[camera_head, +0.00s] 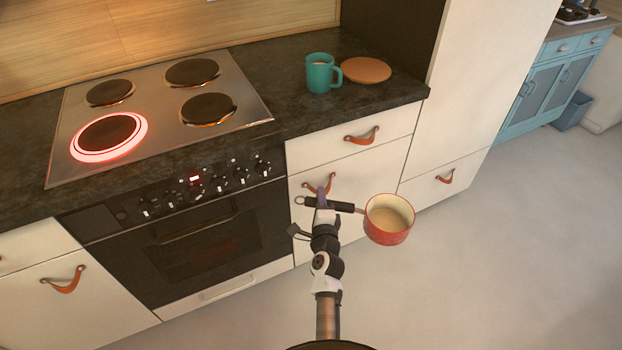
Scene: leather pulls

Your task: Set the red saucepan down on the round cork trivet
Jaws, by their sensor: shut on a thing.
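The red saucepan (389,221) has a cream inside and hangs level in the air in front of the white drawers. Its dark handle (342,207) points left. My gripper (322,202) is shut on the handle; the fingertips are small and partly hidden by it. The round cork trivet (366,70) lies flat on the dark counter at the right end, near the back. Its top is bare. The saucepan is in front of the counter, apart from the trivet.
A teal mug (320,73) stands just left of the trivet, its handle towards it. The stove (160,107) has a front-left burner (109,137) glowing red. A tall white cabinet (478,85) rises right of the counter. The floor on the right is clear.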

